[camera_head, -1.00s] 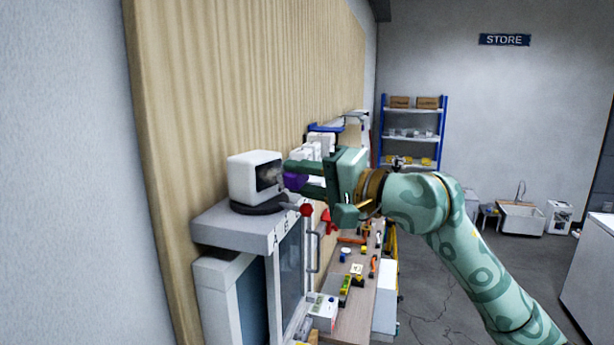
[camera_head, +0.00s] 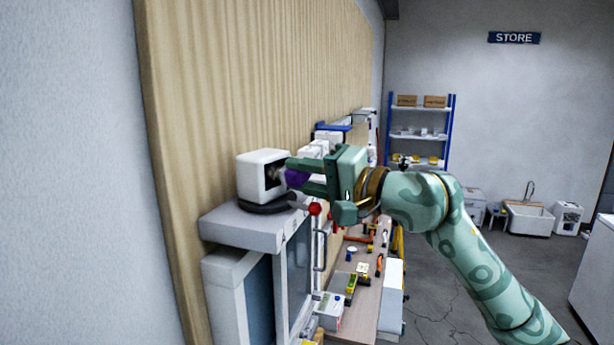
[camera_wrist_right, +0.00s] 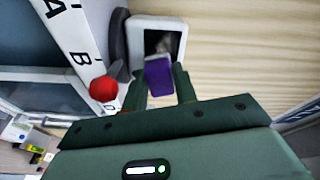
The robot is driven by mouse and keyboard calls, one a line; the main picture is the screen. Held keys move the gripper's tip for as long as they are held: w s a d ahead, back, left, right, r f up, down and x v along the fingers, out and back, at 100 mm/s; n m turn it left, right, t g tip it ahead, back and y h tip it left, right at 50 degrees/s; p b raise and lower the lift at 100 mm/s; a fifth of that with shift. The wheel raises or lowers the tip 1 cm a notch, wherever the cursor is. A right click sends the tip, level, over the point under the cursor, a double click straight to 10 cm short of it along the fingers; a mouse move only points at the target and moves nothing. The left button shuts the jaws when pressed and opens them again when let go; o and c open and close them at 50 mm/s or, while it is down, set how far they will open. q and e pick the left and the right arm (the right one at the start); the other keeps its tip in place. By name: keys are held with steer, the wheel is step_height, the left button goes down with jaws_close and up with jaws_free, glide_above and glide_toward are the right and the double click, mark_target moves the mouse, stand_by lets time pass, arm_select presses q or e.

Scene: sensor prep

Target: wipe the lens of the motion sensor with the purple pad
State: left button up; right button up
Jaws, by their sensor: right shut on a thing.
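The motion sensor (camera_head: 257,175) is a white box with a dark front, on a dark round base on top of a grey cabinet. Its front faces right, towards my right gripper, and a smeared greyish patch shows in it in the right wrist view (camera_wrist_right: 146,29). My right gripper (camera_head: 296,178) is shut on the purple pad (camera_head: 297,177). In the right wrist view the purple pad (camera_wrist_right: 158,76) sits between the two green fingers, close in front of the sensor's dark face. I cannot tell whether it touches. My left gripper is not in view.
The grey cabinet (camera_head: 240,227) has letters on its edge and a red knob (camera_head: 315,208) just below my gripper. A workbench (camera_head: 367,300) with several small parts lies beyond. A ribbed wooden panel (camera_head: 250,80) stands behind the sensor.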

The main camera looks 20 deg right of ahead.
steer(key=shift+w+a, duration=0.25)
steer(key=shift+s+a, duration=0.85)
steer(key=shift+w+d+b, duration=0.35)
steer(key=shift+w+d, duration=0.55)
steer(key=shift+s+a, duration=0.8)
steer(key=shift+a, duration=0.15)
steer(key=shift+w+d+b, duration=0.4)
steer(key=shift+w+d, duration=0.4)
steer(key=shift+d, duration=0.1)
steer(key=shift+s+a, duration=0.8)
steer(key=shift+a, duration=0.1)
steer(key=shift+w+d+b, duration=0.35)
steer(key=shift+w+d, duration=0.5)
steer(key=shift+d, duration=0.15)
